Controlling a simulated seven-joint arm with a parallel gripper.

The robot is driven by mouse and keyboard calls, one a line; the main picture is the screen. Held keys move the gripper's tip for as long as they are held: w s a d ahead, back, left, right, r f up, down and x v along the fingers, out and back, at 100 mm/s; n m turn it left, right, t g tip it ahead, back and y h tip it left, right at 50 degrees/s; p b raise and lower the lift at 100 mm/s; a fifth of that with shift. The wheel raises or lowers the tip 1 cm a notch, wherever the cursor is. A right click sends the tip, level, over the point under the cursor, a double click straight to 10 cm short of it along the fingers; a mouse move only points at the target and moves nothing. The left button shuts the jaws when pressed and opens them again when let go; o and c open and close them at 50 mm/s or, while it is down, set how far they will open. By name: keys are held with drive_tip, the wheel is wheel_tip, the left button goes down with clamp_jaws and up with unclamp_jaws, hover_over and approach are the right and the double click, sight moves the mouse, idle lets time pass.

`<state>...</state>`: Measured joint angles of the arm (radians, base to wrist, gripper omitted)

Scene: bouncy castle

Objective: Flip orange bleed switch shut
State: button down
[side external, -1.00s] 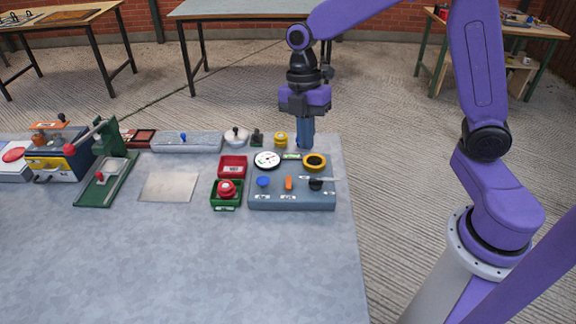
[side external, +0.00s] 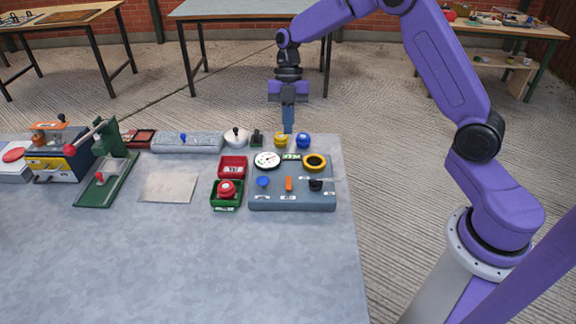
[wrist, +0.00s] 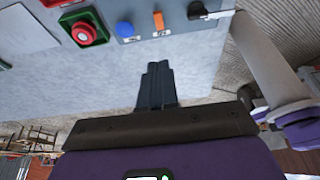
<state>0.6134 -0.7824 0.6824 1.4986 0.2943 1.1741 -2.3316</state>
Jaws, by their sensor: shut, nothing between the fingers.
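The orange switch (side external: 289,184) is a small upright lever in the middle of the front row of a grey-blue panel (side external: 325,203). A blue button (side external: 263,181) is to its left and a black knob or lever (side external: 316,184) to its right. In the wrist view the orange switch (wrist: 158,20) is near the top edge, in line with my fingers and apart from them. My gripper (side external: 288,131) is shut and empty, pointing down. It appears above the panel in the picture; its exact height and depth are hard to tell. It also shows in the wrist view (wrist: 158,66).
A gauge (side external: 267,160) and a yellow ring (side external: 315,162) sit on the panel's back half. A red mushroom button (side external: 226,188) in a green tray stands left of it. Yellow (side external: 281,140) and blue (side external: 303,140) knobs stand behind. The table front is clear.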

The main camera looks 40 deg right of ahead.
drive_tip(key=shift+f, duration=0.1)
hover_over(288, 182)
wheel_tip(288, 182, down, 8)
drive_tip(key=shift+w+d+f, duration=0.1)
drive_tip(key=shift+f, duration=0.1)
drive_tip(key=f, duration=0.3)
drive_tip(key=shift+w+d+f, duration=0.1)
drive_tip(key=shift+w+d, duration=0.2)
drive_tip(key=shift+w+d+f, duration=0.2)
drive_tip(key=shift+w+f, duration=0.05)
drive_tip(key=shift+f, duration=0.4)
drive_tip(key=shift+w+d+f, duration=0.25)
drive_tip(key=shift+f, duration=0.15)
drive_tip(key=shift+w+d+f, duration=0.1)
drive_tip(key=shift+f, duration=0.05)
drive_tip(key=shift+s+a+r, duration=0.3)
drive_tip(key=shift+s+a, duration=0.2)
drive_tip(key=shift+s, duration=0.05)
